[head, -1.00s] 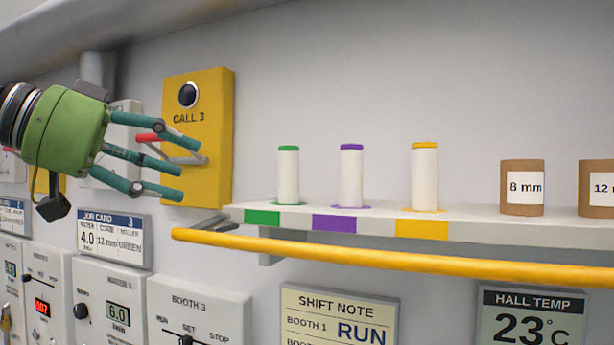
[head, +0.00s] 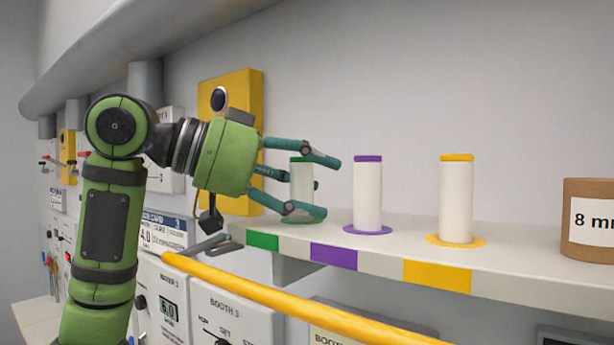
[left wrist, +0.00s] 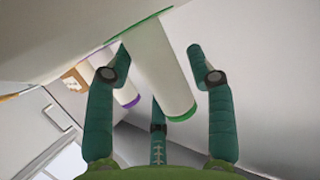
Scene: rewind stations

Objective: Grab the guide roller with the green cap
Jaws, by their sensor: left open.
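The guide roller with the green cap (head: 301,180) is white and stands upright at the left end of the shelf, on a green ring beside a green label. My left gripper (head: 324,187) is open, with its teal fingers reaching in from the left around this roller and partly hiding it in the head view. In the left wrist view the roller (left wrist: 160,65) lies between the spread fingers of the left gripper (left wrist: 163,60). I cannot tell whether any finger touches it. My right gripper is in neither view.
A purple-capped roller (head: 367,195) and a yellow-capped roller (head: 456,200) stand to the right on the same shelf (head: 560,285). A cardboard core marked 8 mm (head: 588,220) is further right. A yellow rail (head: 300,305) runs in front, below the shelf.

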